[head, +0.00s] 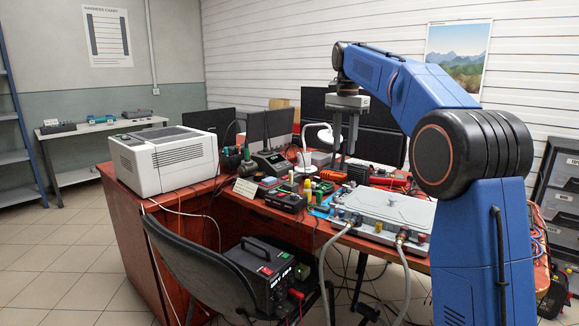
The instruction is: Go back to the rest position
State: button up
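My gripper (345,150) hangs pointing down from my blue arm, above the back part of the red-brown desk (165,218). Its two grey fingers stand apart with a gap between them, and I see nothing held there. A flat silver box (395,208) lies on the desk's right part, in front of and below my gripper. Two grey hoses hang from its front edge: the left hose (322,262) curves down to the left, the right hose (404,272) drops down. Coloured fittings sit along that front edge. My arm hides the box's right end.
A white printer (163,158) stands on the desk's left part. Small instruments, a soldering station (272,163) and dark monitors crowd the desk. A chair (185,262) and a black power unit (268,272) stand in front. Open tiled floor (70,245) lies left; drawers (562,200) stand right.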

jog(key=s+d+f+n+t, duration=0.1)
jog(key=s+f+n, duration=0.1)
jog(key=s, duration=0.7)
jog(key=s+d+f+n+t, duration=0.1)
jog(key=s+d+f+n, duration=0.1)
jog(key=s, duration=0.6)
jog(key=s+d+f+n, duration=0.1)
jog(key=s+f+n, duration=0.15)
jog(key=s, duration=0.65)
jog(key=s+d+f+n+t, duration=0.2)
jog(key=s+f+n, duration=0.1)
jog(key=s+f, duration=1.7)
jog(key=shift+s+d+f+n, duration=0.15)
jog(key=shift+s+n, duration=0.2)
jog(key=shift+s, duration=0.4)
